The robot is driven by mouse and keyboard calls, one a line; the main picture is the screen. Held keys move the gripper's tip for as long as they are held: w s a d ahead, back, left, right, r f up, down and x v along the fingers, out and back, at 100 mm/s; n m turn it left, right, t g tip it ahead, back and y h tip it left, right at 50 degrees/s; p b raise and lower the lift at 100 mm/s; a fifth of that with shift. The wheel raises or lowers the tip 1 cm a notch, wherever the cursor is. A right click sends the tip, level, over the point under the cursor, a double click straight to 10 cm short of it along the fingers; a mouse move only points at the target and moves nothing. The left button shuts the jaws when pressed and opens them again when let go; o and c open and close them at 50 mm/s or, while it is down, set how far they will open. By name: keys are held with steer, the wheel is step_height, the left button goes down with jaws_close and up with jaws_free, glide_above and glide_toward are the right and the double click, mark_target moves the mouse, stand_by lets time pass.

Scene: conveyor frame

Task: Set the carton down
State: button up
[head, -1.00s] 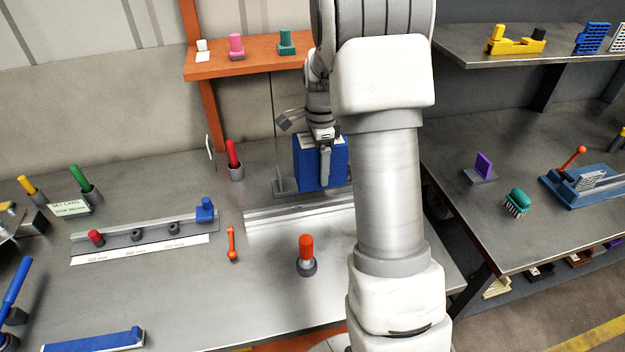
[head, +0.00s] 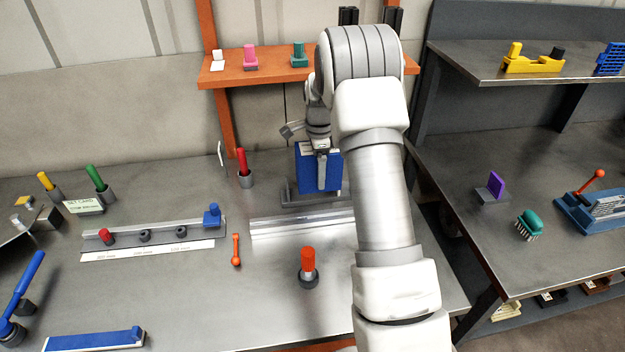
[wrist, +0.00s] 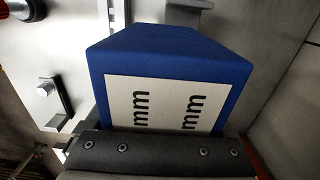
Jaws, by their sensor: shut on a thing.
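The carton (head: 333,172) is a blue box with a white label. In the head view it stands upright over a grey fixture (head: 300,198) at the back of the workbench. My gripper (head: 322,168) is shut on the carton, with one finger showing against its near face. In the wrist view the carton (wrist: 170,52) fills the middle, its white label printed "mm" toward the camera. Whether the carton's underside touches the fixture I cannot tell. My arm hides part of the bench to the right of the carton.
A red-handled tool (head: 242,165) stands just left of the carton. A silver rail (head: 300,225) lies in front of it. An orange-red knob (head: 308,262) stands nearer the front. An orange shelf (head: 275,73) hangs above and behind.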

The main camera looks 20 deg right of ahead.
steer(key=w, duration=0.1)
steer(key=w+f, duration=0.2)
steer(key=shift+w+a, duration=0.15)
steer(key=shift+a, duration=0.1)
steer(key=shift+f, duration=2)
steer(key=shift+f, duration=0.15)
steer(key=o, duration=1.1)
